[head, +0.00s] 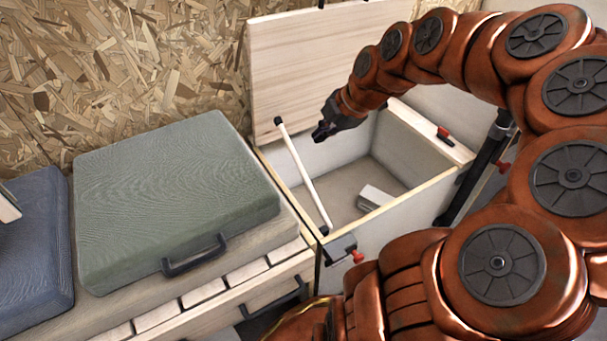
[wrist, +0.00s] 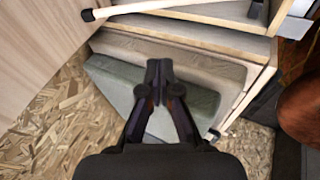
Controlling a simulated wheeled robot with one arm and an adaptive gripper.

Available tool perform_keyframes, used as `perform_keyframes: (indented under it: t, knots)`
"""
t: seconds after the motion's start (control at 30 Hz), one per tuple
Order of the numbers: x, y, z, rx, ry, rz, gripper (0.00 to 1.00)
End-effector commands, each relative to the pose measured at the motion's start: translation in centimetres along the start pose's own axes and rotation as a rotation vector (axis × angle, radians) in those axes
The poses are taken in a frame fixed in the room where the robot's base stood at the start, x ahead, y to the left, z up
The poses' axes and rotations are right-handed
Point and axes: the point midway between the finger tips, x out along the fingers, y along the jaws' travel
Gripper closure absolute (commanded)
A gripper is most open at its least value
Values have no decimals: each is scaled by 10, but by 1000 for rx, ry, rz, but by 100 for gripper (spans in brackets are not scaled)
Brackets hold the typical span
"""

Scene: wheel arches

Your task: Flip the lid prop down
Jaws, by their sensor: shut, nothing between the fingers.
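The lid prop (head: 302,172) is a thin white rod with dark ends. In the head view it slants from the box's front-left corner up to the lower part of the lid; I cannot tell whether its upper end touches the lid. Part of the prop also shows along the top of the wrist view (wrist: 150,5). The pale wooden lid (head: 310,60) stands open at the back of the box (head: 405,150). My gripper (head: 321,134) is shut and empty, above the box opening and to the right of the prop's upper end. Its closed fingers show in the wrist view (wrist: 158,70).
A green cushion (head: 175,195) with a dark handle lies on the bench left of the box, beside a blue cushion (head: 35,250). A small pale block (head: 376,197) lies inside the box. A red-knobbed clamp (head: 345,250) sits at the front-left corner. A chipboard wall stands behind.

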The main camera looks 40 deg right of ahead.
Motion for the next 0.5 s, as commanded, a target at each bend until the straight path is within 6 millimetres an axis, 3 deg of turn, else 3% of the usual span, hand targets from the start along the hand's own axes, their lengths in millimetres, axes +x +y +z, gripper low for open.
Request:
perform_keyframes:
  t: [0.03, 0.2, 0.5]
  knots:
    - [11, -5, 11, -18, -3, 16, 100]
    - [15, -5, 28, -67, -15, 44, 100]
    - [14, -4, 30, -76, -16, 48, 100]
